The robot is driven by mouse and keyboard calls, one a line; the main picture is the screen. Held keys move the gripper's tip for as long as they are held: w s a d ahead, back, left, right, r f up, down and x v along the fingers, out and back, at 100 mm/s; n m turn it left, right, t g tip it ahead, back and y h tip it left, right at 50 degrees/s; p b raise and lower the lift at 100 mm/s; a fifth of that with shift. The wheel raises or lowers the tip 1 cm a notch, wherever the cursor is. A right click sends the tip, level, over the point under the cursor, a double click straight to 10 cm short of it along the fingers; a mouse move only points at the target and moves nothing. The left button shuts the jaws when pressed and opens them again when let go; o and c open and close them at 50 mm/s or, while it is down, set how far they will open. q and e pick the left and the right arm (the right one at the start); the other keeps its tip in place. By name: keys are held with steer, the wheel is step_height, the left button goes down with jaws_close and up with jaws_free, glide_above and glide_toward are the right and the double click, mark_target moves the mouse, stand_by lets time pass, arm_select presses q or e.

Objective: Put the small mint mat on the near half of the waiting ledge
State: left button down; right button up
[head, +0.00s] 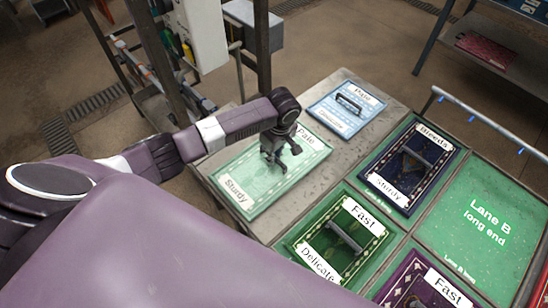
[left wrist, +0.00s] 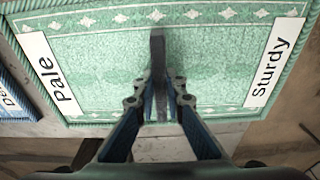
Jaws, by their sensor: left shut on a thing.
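The small mint mat (head: 250,188), labelled Sturdy and Pale, is over the near half of the grey waiting ledge (head: 312,180). It lies flat and level, close to the ledge top; I cannot tell whether it touches. My left gripper (head: 273,160) is above the middle of the mat, shut on its dark upright handle (left wrist: 157,50). The mat also fills most of the left wrist view (left wrist: 110,60). My right gripper is not in view.
A pale blue mat (head: 325,110) with a dark handle lies on the far half of the ledge. Right of the ledge are framed bays with a navy mat (head: 437,158), a dark green mat (head: 318,238) and a purple mat (head: 400,285). The Lane B bay (head: 490,190) is empty.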

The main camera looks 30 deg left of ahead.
mark_target(277, 159)
arm_select(q)
steer(key=shift+f, duration=0.6)
steer(key=c, duration=2)
jaws_free()
steer(key=shift+f, duration=0.15)
steer(key=shift+r, duration=0.3)
steer(key=r, duration=0.3)
steer(key=d+r+b, duration=0.1)
steer(key=r, duration=0.6)
steer(key=shift+s+d+r, duration=0.15)
steer(key=shift+r, duration=0.7)
